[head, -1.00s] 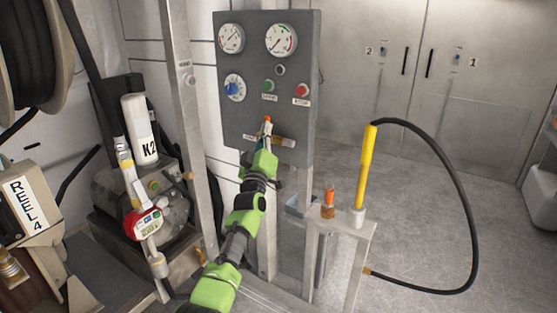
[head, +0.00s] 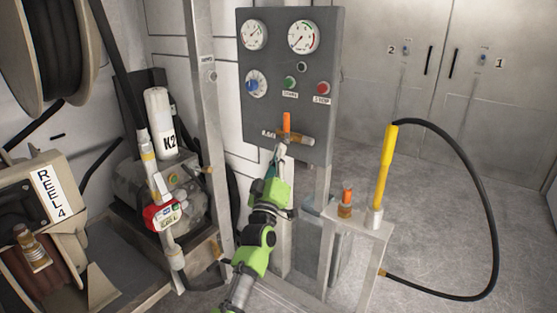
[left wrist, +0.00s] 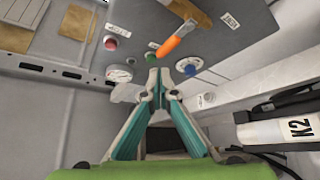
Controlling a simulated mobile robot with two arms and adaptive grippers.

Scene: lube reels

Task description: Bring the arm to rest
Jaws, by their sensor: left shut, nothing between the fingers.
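My left gripper (head: 280,150) is shut and empty, just in front of the lower part of the grey control panel (head: 262,115). Its teal-sided fingers also show in the left wrist view (left wrist: 162,72), tips together. A valve with an orange handle (head: 287,122) is on the panel just above the fingertips; the handle stands upright in the head view. In the left wrist view the orange handle (left wrist: 178,34) lies beyond the tips, and nothing is between the fingers. Whether the tips touch the valve is hard to tell. My right gripper is in neither view.
A small stand (head: 352,225) with a yellow nozzle (head: 385,168) and a black hose is to the right. Reel 4 (head: 50,195), the K2 cylinder (head: 160,118) and a metal post (head: 210,130) are on the left. Open floor lies at the right.

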